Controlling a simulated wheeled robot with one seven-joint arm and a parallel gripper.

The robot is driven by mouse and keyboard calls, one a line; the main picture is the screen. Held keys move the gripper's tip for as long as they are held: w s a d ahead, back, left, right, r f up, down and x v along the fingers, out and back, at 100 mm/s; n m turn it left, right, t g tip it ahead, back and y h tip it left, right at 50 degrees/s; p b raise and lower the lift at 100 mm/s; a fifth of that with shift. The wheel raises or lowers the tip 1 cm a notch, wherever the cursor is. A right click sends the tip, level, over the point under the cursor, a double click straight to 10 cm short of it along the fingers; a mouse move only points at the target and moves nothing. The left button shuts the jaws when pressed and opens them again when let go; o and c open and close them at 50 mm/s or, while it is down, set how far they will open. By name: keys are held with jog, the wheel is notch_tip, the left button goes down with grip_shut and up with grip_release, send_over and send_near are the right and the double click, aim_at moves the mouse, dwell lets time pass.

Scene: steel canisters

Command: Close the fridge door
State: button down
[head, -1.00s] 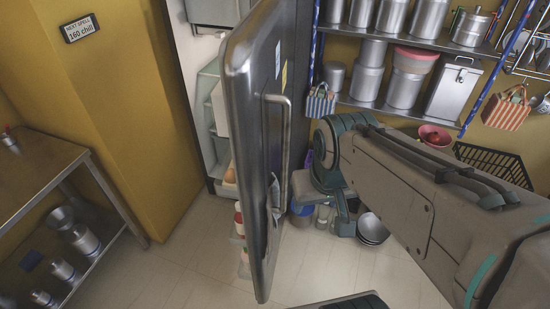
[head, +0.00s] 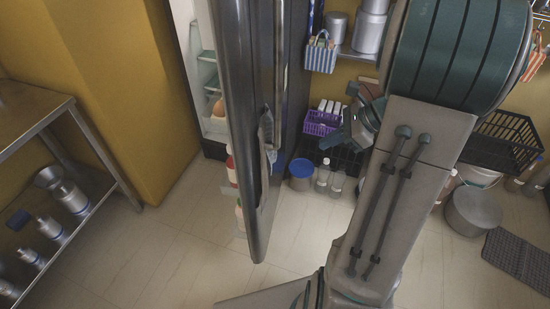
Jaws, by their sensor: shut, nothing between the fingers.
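The steel fridge door (head: 238,120) stands open, seen nearly edge-on in the middle of the head view. Its outer face, with the handle, is turned to the right. To its left, part of the fridge interior (head: 208,75) shows, with shelves and eggs. Bottles (head: 232,170) on the door's inner side show past its left edge. My gripper (head: 327,142) is to the right of the door's outer face, small and partly hidden by my own arm. It is shut and empty. A gap shows between it and the door in the picture; the depth between them is hard to judge.
A steel rack (head: 85,150) with canisters stands at the left. A black crate (head: 500,140) and a large pot (head: 472,212) are at the right. The floor (head: 180,265) in front is clear.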

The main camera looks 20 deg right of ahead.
jog(key=b, duration=0.2)
send_near(274, 159)
notch_tip(274, 159, down, 4)
jog(key=a, duration=0.3)
jog(key=shift+w+a+r+m, duration=0.15)
jog(key=shift+w+a+m, duration=0.15)
jog(key=shift+w+a, duration=0.25)
jog(key=shift+d, duration=0.1)
